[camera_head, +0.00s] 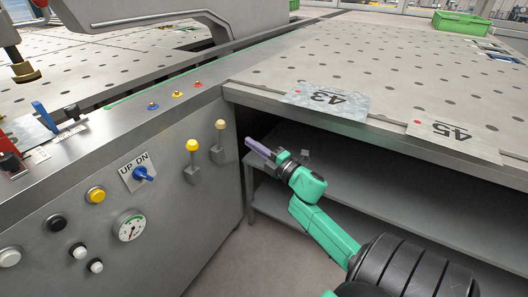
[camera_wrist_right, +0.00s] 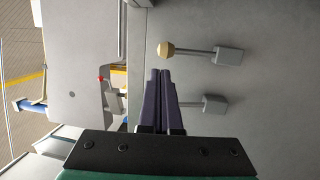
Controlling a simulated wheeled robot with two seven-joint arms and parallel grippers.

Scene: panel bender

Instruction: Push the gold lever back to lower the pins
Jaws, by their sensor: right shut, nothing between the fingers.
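Two levers stand on the front panel of the grey machine. One has a bright yellow knob (camera_head: 193,145); the other, to its right, has a duller gold-tan knob (camera_head: 220,124). My right gripper (camera_head: 251,144) is shut and empty, its purple fingers pointing left toward the tan-knobbed lever, with a gap between them in the head view. In the right wrist view a tan knob (camera_wrist_right: 166,49) stands just above the closed fingertips (camera_wrist_right: 160,73). A second lever's base (camera_wrist_right: 215,103) is beside the fingers, which hide its knob. My left gripper is not in view.
The panel also carries a blue UP/DN switch (camera_head: 143,174), a gauge (camera_head: 130,227) and several push buttons. Open floor lies between panel and shelf.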

